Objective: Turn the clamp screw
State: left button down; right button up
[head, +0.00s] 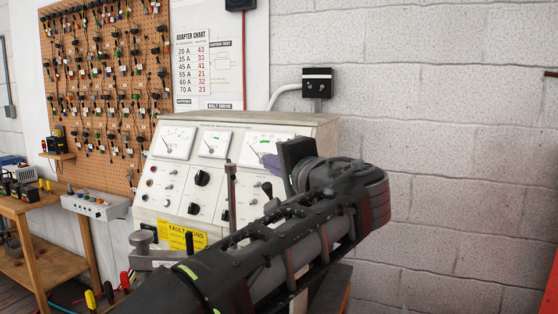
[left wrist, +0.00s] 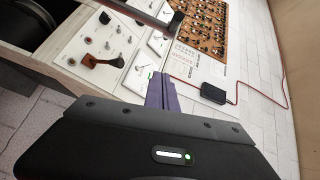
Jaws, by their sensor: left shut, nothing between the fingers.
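In the left wrist view a rod with a dark end (left wrist: 150,18) crosses the top. My left gripper (head: 268,161) is in front of the meter panel, right of the rod and apart from it. Its purple fingers (left wrist: 161,92) are closed together with nothing between them. My left forearm hides the lower right of the bench. My right gripper is not in view.
The test bench (head: 185,195) carries meters, knobs and a yellow label (head: 182,236). A red-brown lever (left wrist: 103,62) stands out from its panel. A pegboard of adapters (head: 105,90) hangs behind. A wooden side table (head: 40,210) is at left. Space before the right wall looks free.

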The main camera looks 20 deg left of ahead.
pick_arm(q)
jog(key=w+a+f+p, duration=0.1)
jog(key=w+a, duration=0.1)
jog(key=a, duration=0.5)
jog(key=shift+p, duration=0.35)
